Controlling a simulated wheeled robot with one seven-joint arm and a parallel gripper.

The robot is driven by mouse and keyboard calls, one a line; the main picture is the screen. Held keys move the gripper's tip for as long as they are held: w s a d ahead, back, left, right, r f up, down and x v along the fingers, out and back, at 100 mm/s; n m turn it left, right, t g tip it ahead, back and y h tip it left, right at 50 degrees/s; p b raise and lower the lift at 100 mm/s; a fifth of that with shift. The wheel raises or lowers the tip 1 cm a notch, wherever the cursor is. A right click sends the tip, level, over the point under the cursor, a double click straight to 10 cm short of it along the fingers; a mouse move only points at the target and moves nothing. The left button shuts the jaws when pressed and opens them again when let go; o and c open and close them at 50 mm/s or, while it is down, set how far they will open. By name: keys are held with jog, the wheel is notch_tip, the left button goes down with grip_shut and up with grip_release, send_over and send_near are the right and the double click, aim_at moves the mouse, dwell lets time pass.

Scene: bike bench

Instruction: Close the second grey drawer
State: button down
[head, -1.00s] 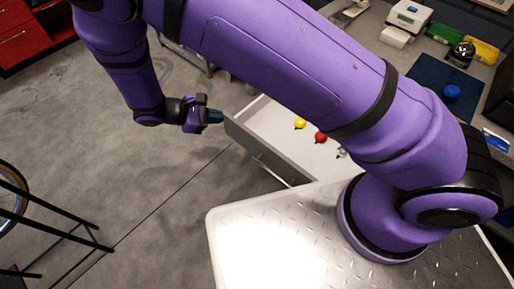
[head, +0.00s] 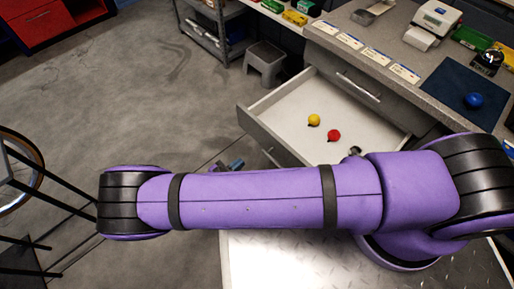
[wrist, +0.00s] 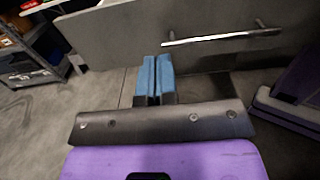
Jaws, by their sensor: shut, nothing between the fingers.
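The open grey drawer (head: 272,137) is pulled well out of the bench, below a shut drawer with a handle (head: 358,86). A yellow ball-like item (head: 314,120), a red one (head: 333,135) and a partly hidden item (head: 355,151) lie inside it. My gripper (head: 236,165) is outside the drawer front, mostly hidden behind my arm. In the wrist view, my gripper's blue fingers (wrist: 152,63) are shut together and empty, pointing at the drawer's front panel (wrist: 120,35), left of its bar handle (wrist: 222,37). I cannot tell whether they touch it.
The benchtop (head: 400,38) holds label cards, a white device (head: 437,17) and a blue ball (head: 473,101) on a dark mat. A grey step stool (head: 265,62) and a shelf stand beyond the drawer. A bike wheel and stand are at left. Floor lies open between.

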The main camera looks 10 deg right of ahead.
aim_at(271, 138)
jog(key=x, duration=1.3)
jog(key=shift+w+d, duration=0.2)
jog(key=shift+d, duration=0.05)
